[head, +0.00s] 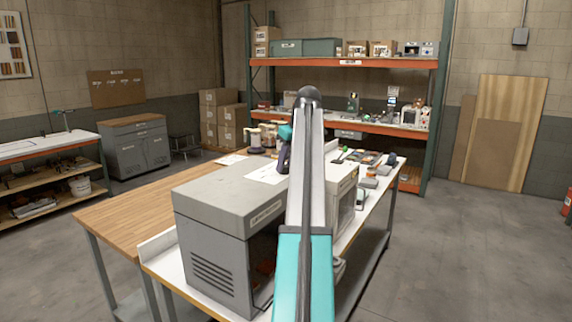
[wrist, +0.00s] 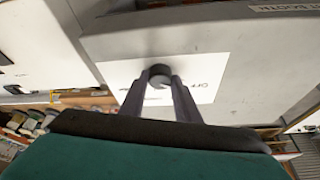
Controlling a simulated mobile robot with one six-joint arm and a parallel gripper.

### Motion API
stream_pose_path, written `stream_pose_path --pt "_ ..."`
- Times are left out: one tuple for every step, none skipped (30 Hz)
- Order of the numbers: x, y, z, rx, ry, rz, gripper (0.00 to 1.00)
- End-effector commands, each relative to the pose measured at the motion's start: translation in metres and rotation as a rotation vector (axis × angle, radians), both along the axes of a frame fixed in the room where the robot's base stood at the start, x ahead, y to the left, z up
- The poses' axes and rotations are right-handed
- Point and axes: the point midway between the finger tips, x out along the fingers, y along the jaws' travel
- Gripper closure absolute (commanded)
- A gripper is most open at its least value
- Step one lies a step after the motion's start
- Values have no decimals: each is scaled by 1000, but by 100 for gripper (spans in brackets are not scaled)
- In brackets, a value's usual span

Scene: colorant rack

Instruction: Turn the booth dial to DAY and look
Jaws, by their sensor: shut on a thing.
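In the wrist view the booth dial (wrist: 159,71) is a small dark round knob on a white plate (wrist: 205,84) fixed to a grey face. The word OFF shows on the plate, right of the knob; other marks are hidden behind my fingers. My gripper (wrist: 160,82) is shut on the dial, one finger at each side. Which mark the dial points to cannot be told. In the head view the grey booth (head: 225,198) stands on the bench, with vents on its side and a dark opening in front. My arm hides the dial there.
A white-topped bench (head: 160,249) carries the booth, with bottles and small items at its far end. A wooden table (head: 122,210) adjoins it on the left. A tall shelf rack (head: 342,63) stands against the back wall. The floor at right is clear.

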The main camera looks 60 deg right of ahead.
Motion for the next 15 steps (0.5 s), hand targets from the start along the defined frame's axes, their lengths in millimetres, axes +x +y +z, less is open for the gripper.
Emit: stream_pose_path --pt "0 2 0 0 0 -25 93" --pt "0 2 0 0 -1 -43 93" --pt "0 2 0 0 -1 -68 93" --pt "0 3 0 -1 -1 -88 93" --pt "0 3 0 0 0 -110 93" --pt "0 3 0 0 -1 -140 93" --pt "0 3 0 0 -1 -161 93" --pt "0 3 0 -1 -1 -187 93" --pt "0 3 0 -1 -1 -218 93" --pt "0 4 0 0 -2 -241 93" --pt "0 4 0 -1 -1 -266 93" --pt "0 4 0 -1 0 -297 93" --pt "1 4 1 -1 -1 -321 93" --pt "1 4 1 -1 -1 -344 93" --pt "1 4 1 -1 -1 -375 93"
